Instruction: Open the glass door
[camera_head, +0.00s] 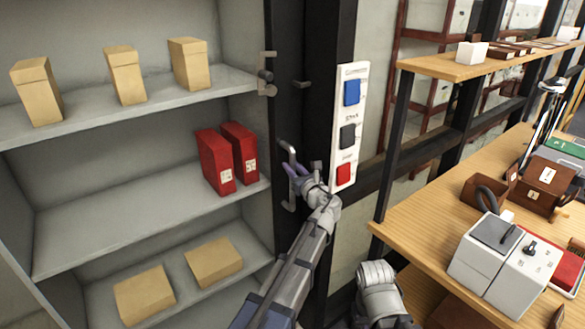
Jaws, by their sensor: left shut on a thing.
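A grey cabinet (100,192) with shelves fills the left of the head view. Its glass door is clear, and I cannot make out the pane or tell how far it stands open. A grey upright handle (290,203) is at the right edge of the cabinet front, beside a dark post. My left gripper (291,171) is shut on the handle, with its arm reaching up from the bottom. The fingers hide part of the handle.
A white panel (348,127) with blue, black and red buttons is close right of the gripper. Red binders (216,162) and tan boxes (190,64) stand on the cabinet shelves. A wooden table (425,212) with a grey device (500,262) is at the right.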

